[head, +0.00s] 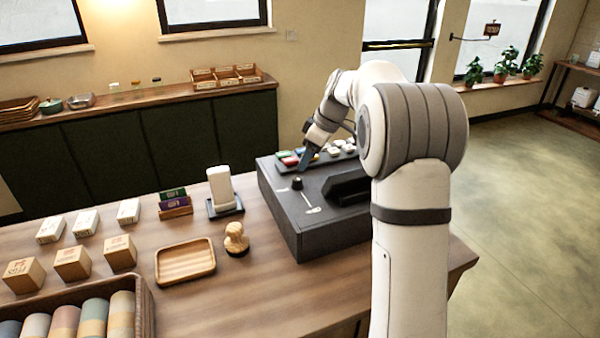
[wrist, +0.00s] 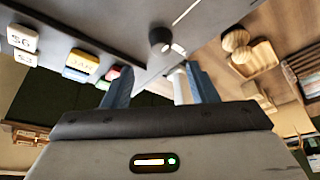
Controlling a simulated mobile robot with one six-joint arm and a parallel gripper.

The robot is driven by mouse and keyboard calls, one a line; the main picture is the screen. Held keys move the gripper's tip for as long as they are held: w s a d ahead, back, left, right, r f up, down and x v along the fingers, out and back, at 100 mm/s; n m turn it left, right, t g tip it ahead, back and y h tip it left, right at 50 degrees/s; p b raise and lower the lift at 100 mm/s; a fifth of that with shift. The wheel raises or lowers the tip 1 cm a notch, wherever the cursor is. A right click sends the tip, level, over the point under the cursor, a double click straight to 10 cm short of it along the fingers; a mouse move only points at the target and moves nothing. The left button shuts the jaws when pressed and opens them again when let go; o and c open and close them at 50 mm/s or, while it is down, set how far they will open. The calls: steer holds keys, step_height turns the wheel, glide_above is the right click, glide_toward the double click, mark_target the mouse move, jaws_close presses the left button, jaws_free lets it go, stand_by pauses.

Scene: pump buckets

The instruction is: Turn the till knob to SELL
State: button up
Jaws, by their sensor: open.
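The till (head: 320,222) is a dark grey box on the wooden counter, with its top facing up. The till knob (head: 297,183) is a small black knob on the left part of the till top, with pale markings beside it. In the wrist view the knob (wrist: 160,40) shows at top centre, beyond the fingertips. My gripper (head: 304,160) hangs over the till's far side, close to the coloured keys and behind the knob. Its two blue fingers (wrist: 155,85) are apart with nothing between them. The marking text is too small to read.
Coloured keys (head: 288,160) and white keys (head: 340,146) line the till's back. A white handheld device (head: 221,188), a wooden stamp (head: 236,238) and a wooden tray (head: 185,261) stand left of the till. A raised black block (head: 347,187) sits right of the knob.

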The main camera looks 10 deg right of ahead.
mark_target(298, 177)
steer(key=p+x, duration=0.1)
steer(key=x, duration=0.6)
steer(key=shift+a+f, duration=0.1)
steer(key=shift+f, duration=0.1)
